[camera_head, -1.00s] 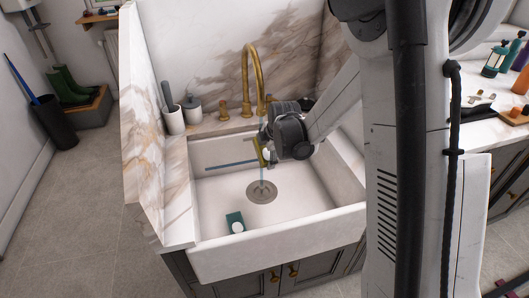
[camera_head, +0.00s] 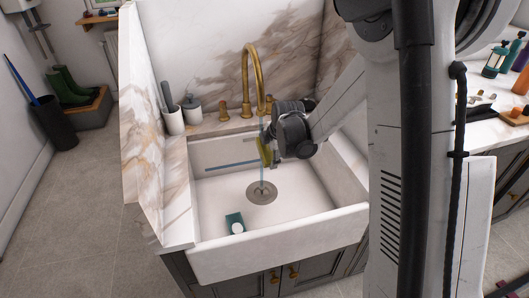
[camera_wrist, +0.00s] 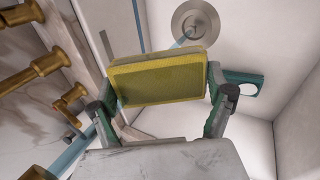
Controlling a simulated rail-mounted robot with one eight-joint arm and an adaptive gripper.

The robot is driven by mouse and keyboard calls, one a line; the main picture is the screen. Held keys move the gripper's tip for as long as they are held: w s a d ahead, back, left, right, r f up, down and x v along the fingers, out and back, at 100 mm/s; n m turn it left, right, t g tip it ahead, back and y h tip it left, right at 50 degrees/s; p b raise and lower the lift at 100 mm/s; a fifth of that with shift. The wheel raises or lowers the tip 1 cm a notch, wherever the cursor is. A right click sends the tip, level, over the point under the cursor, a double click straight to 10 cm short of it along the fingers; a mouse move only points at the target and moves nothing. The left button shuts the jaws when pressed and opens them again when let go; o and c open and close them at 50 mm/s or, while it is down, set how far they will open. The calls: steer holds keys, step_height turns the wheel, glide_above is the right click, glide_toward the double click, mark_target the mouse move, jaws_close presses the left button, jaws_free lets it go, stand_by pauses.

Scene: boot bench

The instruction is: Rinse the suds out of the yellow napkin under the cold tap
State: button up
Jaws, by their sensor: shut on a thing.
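The yellow napkin (camera_wrist: 158,80) is a flat, rectangular pad held upright between the two fingers of my gripper (camera_wrist: 162,84). In the head view the napkin (camera_head: 265,152) is seen nearly edge-on, above the sink (camera_head: 215,200), with my gripper (camera_head: 273,151) to its right. A thin blue water stream (camera_head: 262,174) falls from the brass tap (camera_head: 246,75) to the drain (camera_head: 261,191). The stream runs close to the napkin; contact is unclear. I make out no white suds on the face shown in the wrist view.
A green-and-white block (camera_head: 235,222) lies on the sink floor at front left. A thin blue-grey rod (camera_head: 225,165) shows along the back of the sink. A dark-handled brush in a white cup (camera_head: 174,120) and a grey pot (camera_head: 193,109) stand at the back left.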

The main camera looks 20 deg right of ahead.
steer(key=s+d+b, duration=0.1)
steer(key=s, duration=0.6)
steer(key=shift+s+d, duration=0.15)
steer(key=shift+s, duration=0.25)
stand_by(0.3)
stand_by(1.1)
steer(key=s+r+p, duration=0.2)
steer(key=s+r, duration=0.2)
steer(key=s, duration=0.1)
steer(key=shift+d, duration=0.45)
stand_by(0.6)
